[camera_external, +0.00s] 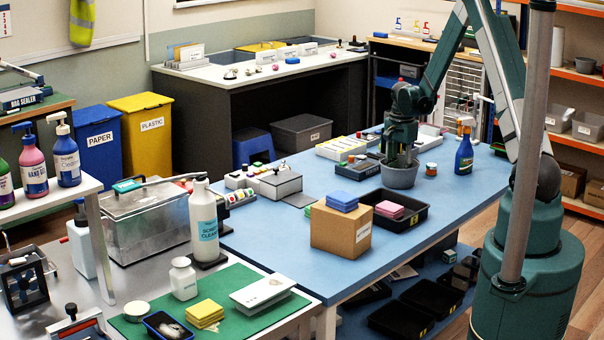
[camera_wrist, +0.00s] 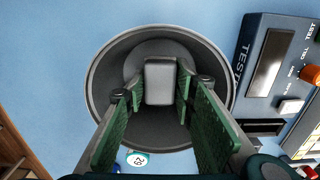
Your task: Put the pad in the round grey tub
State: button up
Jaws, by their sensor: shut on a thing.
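The round grey tub (camera_external: 399,178) stands on the blue table. In the wrist view the tub (camera_wrist: 99,100) sits below my gripper, its rim around the fingertips. My gripper (camera_external: 402,160) points straight down over the tub, its fingers at or inside the opening. In the wrist view my gripper (camera_wrist: 162,88) is shut on a small grey rounded block, which looks like the pad (camera_wrist: 160,82). The pad lies over the inside of the tub. I cannot tell whether it touches the tub's floor. The pad is hidden in the external view.
A tester device (camera_wrist: 268,65) stands close to the tub's right in the wrist view. A black tray (camera_external: 402,221) with pink pads and a cardboard box (camera_external: 340,232) with blue pads stand nearer the front. A blue spray bottle (camera_external: 464,155) is to the right.

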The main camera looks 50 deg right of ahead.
jog(key=shift+f, duration=0.2)
jog(key=o, duration=0.6)
jog(key=shift+r, duration=0.25)
jog(key=shift+r+p, duration=0.5)
jog(key=shift+r, duration=5.45)
